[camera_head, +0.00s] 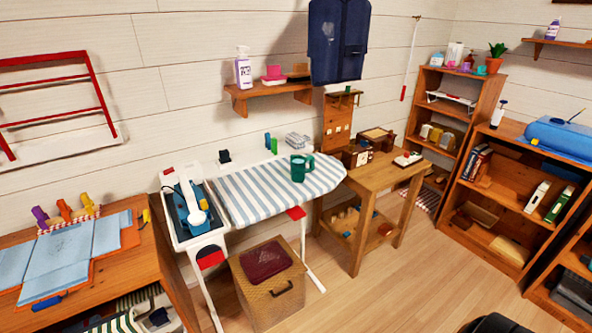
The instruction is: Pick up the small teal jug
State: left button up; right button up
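A small teal jug (298,169) stands upright on the blue-and-white striped ironing board (255,194), towards its right part. Its handle is on the right side, and nothing touches it from above. Neither of my grippers shows in the head view.
A blue iron (188,211) rests at the board's left end. A wicker hamper (262,303) stands under the board. A wooden side table (377,179) with boxes is to the right. Shelves (515,175) line the right side. The wooden floor (400,285) in front is largely clear.

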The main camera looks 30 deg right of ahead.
aim_at(301, 168)
jog(key=i+l+u, duration=0.1)
jog(key=l, duration=0.35)
jog(key=i+l+u, duration=0.15)
jog(key=l, duration=0.3)
jog(key=i+l+u, duration=0.1)
jog(key=l, duration=0.4)
jog(key=l+u, duration=0.1)
jog(key=l, duration=0.35)
jog(key=i, duration=0.05)
